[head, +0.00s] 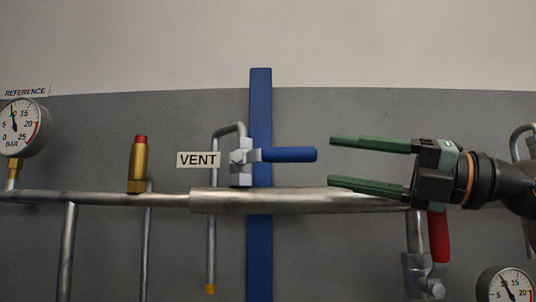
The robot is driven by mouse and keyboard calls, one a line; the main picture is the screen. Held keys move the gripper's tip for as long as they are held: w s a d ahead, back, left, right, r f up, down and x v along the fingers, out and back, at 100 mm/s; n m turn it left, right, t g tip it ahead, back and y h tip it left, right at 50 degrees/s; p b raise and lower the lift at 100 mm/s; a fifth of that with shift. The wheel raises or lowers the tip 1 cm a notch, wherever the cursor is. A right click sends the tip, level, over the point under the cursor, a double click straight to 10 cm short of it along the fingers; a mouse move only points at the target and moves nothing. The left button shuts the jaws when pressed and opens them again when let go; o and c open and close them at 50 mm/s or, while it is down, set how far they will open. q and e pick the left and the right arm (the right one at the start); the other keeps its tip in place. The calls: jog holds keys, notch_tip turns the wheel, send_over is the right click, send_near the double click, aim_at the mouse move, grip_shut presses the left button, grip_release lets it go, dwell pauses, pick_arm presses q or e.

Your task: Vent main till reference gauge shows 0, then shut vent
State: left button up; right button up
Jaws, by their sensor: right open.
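The reference gauge (22,127) is at the left edge under a REFERENCE label (25,91); its needle points close to 10 bar. The vent valve (241,163) stands on the main pipe (290,201), right of the VENT sign (198,160). Its blue lever (288,155) lies level, pointing right, crosswise to the upright vent pipe (211,230). My right gripper (332,161) is open and empty, its green fingers pointing left, one above the other. In the picture its fingertips are just right of the lever's tip, apart from it; the depth between them is unclear. My left gripper is out of view.
A brass fitting with a red cap (138,160) stands on the main pipe at left. A blue upright post (261,110) is behind the vent valve. A red-handled valve (438,235) hangs below my right gripper. Another gauge (507,287) is at bottom right.

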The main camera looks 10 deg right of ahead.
aim_at(272, 150)
jog(key=p+x, duration=0.1)
jog(key=x, duration=1)
jog(key=shift+a, duration=0.25)
jog(key=c, duration=0.9)
jog(key=shift+d+r, duration=0.1)
grip_shut()
